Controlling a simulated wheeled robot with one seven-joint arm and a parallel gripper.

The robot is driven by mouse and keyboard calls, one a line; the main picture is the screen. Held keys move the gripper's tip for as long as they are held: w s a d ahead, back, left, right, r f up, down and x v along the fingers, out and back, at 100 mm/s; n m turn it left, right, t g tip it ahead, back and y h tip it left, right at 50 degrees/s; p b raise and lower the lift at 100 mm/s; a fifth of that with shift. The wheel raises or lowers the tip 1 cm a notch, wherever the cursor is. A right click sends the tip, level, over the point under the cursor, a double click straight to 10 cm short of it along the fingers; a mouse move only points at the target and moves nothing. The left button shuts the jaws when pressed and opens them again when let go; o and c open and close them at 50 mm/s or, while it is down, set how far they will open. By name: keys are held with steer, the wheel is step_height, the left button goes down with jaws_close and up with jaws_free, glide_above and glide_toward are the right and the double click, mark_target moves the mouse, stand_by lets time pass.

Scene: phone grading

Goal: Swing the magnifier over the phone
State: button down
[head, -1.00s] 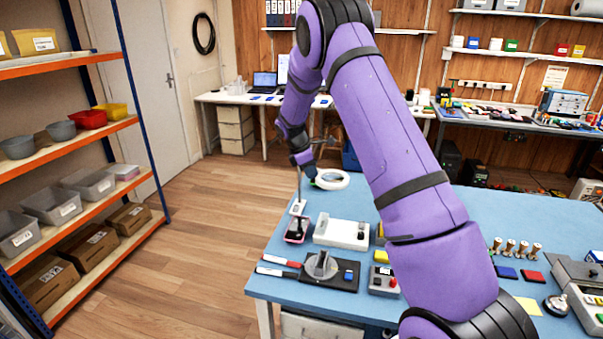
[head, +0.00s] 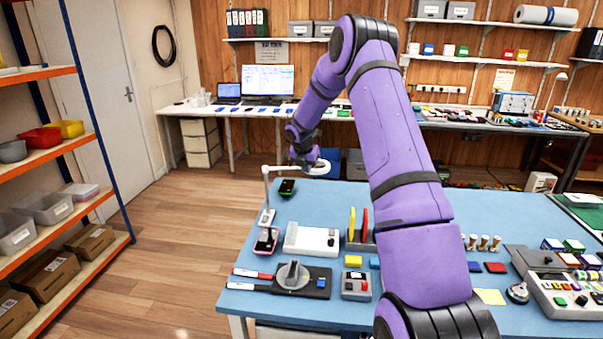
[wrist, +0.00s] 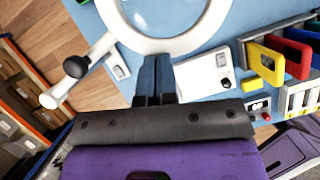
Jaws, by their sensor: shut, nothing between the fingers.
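The magnifier has a white ring with a clear lens (wrist: 168,12), large at the top of the wrist view; the ring (head: 321,169) also shows in the head view. Its thin white post (head: 266,190) stands at the table's far left edge. In the head view, my wrist partly hides the ring.
A pink-edged device (head: 266,240) lies near the left edge. The left floor is clear up to the shelves (head: 60,150).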

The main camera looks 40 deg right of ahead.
steer(key=w+d+n+t, duration=0.1)
steer(key=w+d+n, duration=0.1)
steer(key=w+d, duration=0.1)
steer(key=shift+n+y, duration=0.4)
steer(key=w+d, duration=0.3)
steer(key=w, duration=0.9)
steer(key=shift+w, duration=0.35)
steer(key=shift+a, duration=0.1)
